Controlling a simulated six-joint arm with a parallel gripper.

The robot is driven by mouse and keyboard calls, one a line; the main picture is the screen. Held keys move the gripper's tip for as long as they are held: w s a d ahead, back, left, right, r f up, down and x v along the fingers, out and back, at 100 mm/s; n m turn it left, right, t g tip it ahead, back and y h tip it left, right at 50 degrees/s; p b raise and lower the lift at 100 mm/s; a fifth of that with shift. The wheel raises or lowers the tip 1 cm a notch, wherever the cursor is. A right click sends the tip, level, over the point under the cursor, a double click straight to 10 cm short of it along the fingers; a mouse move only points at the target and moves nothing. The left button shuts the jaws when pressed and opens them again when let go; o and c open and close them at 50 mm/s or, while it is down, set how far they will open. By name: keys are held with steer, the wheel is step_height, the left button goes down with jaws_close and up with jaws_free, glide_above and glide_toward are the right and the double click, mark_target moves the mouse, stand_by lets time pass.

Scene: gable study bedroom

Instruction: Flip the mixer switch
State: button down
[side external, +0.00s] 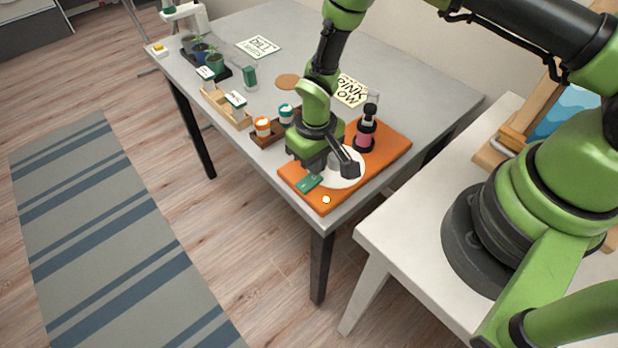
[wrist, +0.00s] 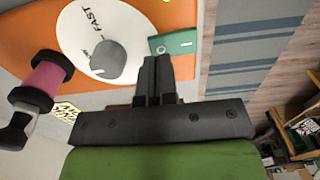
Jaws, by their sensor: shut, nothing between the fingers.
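The orange board (side external: 389,141) lies on the near corner of the grey table. On it is a white disc (wrist: 118,33) lettered "FAST", with a grey knob (wrist: 108,59); the disc is partly hidden by my gripper in the side view (side external: 352,180). A green plate (wrist: 182,42) lies beside the disc, also in the side view (side external: 308,184). A pink and black upright piece (side external: 365,130) stands at the board's far side; it shows in the wrist view (wrist: 42,80). My gripper (wrist: 155,62) is shut and empty, above the board near the disc and plate. Contact cannot be told.
A dark tray (side external: 265,138) with orange and teal-labelled jars sits left of the board. A wooden box (side external: 228,108), potted plants (side external: 213,62) and lettered cards (side external: 258,46) stand farther back. The table's front edge is close to the board.

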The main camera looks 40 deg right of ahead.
steer(key=shift+f, duration=1.15)
stand_by(0.4)
steer(key=shift+r, duration=3.5)
steer(key=shift+r, duration=0.1)
steer(key=s+d+r+m+t+y, duration=0.1)
steer(key=d+r+t, duration=0.1)
steer(key=r, duration=0.9)
steer(key=s+d+r+m+t, duration=0.1)
steer(key=r, duration=1)
steer(key=s+d+r+m+t, duration=0.1)
steer(key=s+r, duration=0.3)
steer(key=s, duration=0.4)
steer(key=s+d+r+m+t+y, duration=0.1)
steer(key=s+r+t, duration=0.2)
steer(key=s+r, duration=0.2)
steer(key=shift+s+d, duration=0.4)
steer(key=shift+s, duration=0.95)
